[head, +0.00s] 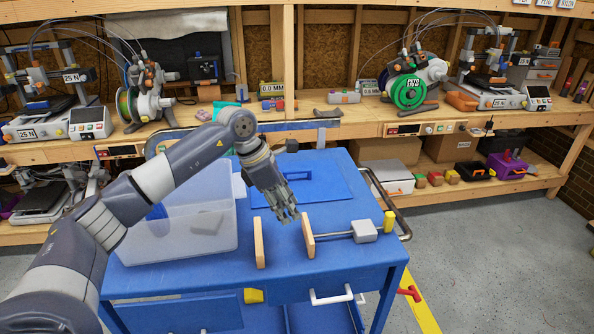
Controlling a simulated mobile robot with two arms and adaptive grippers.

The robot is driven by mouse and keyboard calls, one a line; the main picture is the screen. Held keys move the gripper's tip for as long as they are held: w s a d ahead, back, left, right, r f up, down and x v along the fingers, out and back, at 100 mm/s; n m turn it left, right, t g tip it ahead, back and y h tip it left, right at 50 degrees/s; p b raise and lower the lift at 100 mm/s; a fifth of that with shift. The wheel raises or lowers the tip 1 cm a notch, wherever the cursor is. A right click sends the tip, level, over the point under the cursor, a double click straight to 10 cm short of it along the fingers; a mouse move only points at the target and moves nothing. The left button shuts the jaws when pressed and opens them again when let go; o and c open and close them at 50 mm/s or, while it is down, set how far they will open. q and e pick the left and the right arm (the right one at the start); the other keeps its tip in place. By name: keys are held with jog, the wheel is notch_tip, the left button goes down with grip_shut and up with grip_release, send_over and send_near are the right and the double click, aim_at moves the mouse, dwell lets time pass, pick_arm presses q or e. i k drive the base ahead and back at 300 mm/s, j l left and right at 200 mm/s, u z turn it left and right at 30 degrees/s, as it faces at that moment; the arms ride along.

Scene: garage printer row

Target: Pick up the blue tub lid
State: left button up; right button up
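The blue tub lid (328,188) lies flat on the blue cart top, toward its back, with a raised handle-like outline on it. It is close in colour to the cart. My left gripper (287,216) reaches in from the left and points down over the front left part of the lid, hiding some of it. Nothing shows held in it. Its fingers are small and close in view, so I cannot tell whether they are open or whether they touch anything. My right gripper is not in view.
A clear plastic tub (190,230) stands left of the lid on the cart (200,277). Two upright wooden plates (259,243), a rod with a grey block (364,231) and a yellow piece (389,222) are in front. A workbench (350,112) with printers runs behind.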

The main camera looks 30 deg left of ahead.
aim_at(314, 181)
jog(key=i+j, duration=0.7)
jog(key=i, duration=0.15)
